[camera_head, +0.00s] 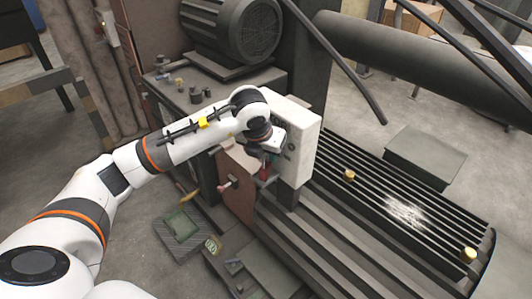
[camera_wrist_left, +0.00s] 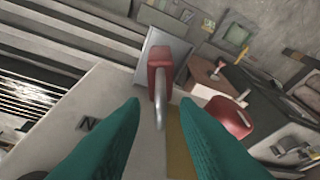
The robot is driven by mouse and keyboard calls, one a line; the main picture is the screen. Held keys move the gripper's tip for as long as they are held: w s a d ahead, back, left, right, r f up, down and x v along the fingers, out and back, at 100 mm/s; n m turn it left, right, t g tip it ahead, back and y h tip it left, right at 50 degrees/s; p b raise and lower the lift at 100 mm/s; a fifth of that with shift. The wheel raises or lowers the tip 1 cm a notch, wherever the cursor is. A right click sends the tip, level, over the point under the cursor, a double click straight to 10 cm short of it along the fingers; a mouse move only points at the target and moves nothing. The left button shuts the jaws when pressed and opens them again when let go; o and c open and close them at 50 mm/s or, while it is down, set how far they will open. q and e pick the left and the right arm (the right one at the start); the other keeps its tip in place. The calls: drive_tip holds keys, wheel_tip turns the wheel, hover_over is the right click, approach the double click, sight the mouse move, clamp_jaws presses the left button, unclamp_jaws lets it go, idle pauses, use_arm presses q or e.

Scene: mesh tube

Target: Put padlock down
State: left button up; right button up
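The padlock (camera_wrist_left: 159,75) has a red body and a grey shackle. In the left wrist view it is at the middle, over a small grey plate, with its shackle pointing towards my fingers. In the head view a bit of its red body (camera_head: 265,171) shows just below my left gripper. My left gripper (camera_wrist_left: 161,102) has two teal fingers, set apart. The shackle lies in the gap between the fingertips, with space on both sides. In the head view the left gripper (camera_head: 269,156) is beside the white box and mostly hidden by the wrist. My right gripper is not seen.
A white box (camera_head: 302,150) stands right beside my left gripper. A slotted machine bed (camera_head: 390,215) with brass knobs lies to the right. A large motor (camera_head: 240,30) stands behind.

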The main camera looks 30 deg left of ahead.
use_arm(q)
drive_tip(key=b+v, duration=0.2)
drive_tip(key=v, duration=0.9)
drive_tip(key=shift+s+r, duration=0.2)
drive_tip(key=shift+d+f, duration=0.1)
